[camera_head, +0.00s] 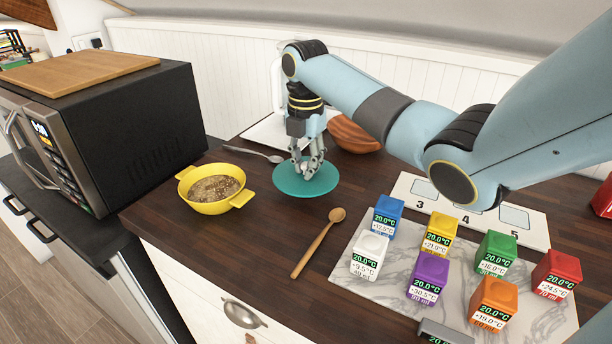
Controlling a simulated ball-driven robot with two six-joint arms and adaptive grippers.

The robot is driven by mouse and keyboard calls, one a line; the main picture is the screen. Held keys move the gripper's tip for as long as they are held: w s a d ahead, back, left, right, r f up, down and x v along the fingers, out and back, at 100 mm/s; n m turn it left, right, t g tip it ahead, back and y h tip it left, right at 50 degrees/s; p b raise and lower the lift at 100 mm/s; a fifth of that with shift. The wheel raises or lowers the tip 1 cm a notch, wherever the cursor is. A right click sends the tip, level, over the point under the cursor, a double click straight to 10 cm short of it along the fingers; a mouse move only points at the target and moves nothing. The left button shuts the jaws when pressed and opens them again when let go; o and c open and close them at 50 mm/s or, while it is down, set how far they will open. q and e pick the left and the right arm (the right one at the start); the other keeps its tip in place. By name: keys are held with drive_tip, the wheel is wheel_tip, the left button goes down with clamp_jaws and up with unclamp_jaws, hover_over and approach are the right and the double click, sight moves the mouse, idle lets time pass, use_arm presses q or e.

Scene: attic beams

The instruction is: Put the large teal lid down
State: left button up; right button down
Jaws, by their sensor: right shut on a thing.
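The large teal lid (318,187) is a flat round disc at the middle of the dark wooden counter. My right gripper (308,172) points down over its middle and is shut on it, with the fingertips at its centre. The lid looks level and low over the counter; I cannot tell whether it touches the wood. The fingers hide its knob. My left gripper is not in view.
A yellow pot (213,190) with grainy food stands left of the lid. A metal spoon (254,154), a wooden spoon (318,243) and a brown bowl (352,136) lie around it. Several coloured cubes stand on a marble board (388,280). A black microwave (150,125) is at left.

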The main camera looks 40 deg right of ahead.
wheel_tip(320, 180, down, 3)
drive_tip(key=shift+s+r, duration=0.1)
drive_tip(key=shift+r, duration=0.05)
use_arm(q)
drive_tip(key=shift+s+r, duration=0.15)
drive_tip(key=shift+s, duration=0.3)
use_arm(e)
drive_tip(key=shift+f, duration=0.3)
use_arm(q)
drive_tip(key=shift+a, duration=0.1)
use_arm(e)
drive_tip(key=shift+f, duration=0.15)
drive_tip(key=c, duration=1.3)
unclamp_jaws()
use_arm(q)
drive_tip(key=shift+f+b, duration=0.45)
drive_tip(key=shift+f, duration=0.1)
use_arm(e)
wheel_tip(320, 180, up, 12)
drive_tip(key=shift+r, duration=0.2)
